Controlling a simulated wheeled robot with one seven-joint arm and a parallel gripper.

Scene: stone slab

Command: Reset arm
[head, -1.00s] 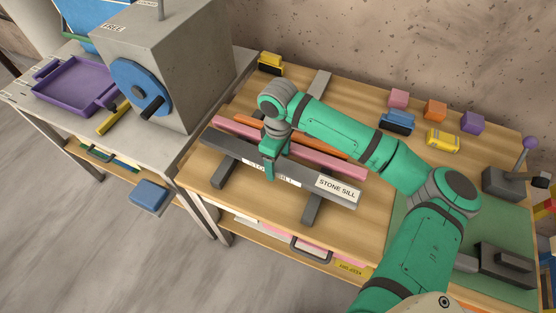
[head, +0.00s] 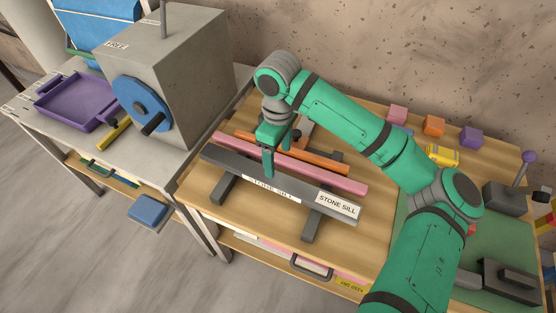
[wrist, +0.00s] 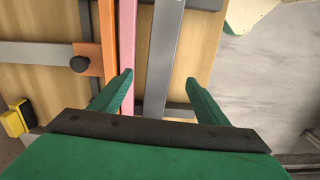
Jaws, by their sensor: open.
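My gripper (head: 277,160) is open and empty, pointing down over the long bars on the wooden bench. In the wrist view, its two green fingers (wrist: 158,82) are spread, with the pink bar and the grey stone sill showing between and beyond them. The grey stone sill (head: 232,168) lies across dark supports, with "STONE SILL" labels on its front. The near finger overlaps the sill in the head view; I cannot tell the exact height. My green arm is bent at the elbow over the bench's right side.
A pink bar (head: 325,179) and an orange bar (head: 325,157) lie behind the sill. A grey machine with a blue wheel (head: 143,104) stands left, beside a purple tray (head: 75,103). Small blocks, a yellow toy (head: 441,156) and a lever (head: 524,172) are at right.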

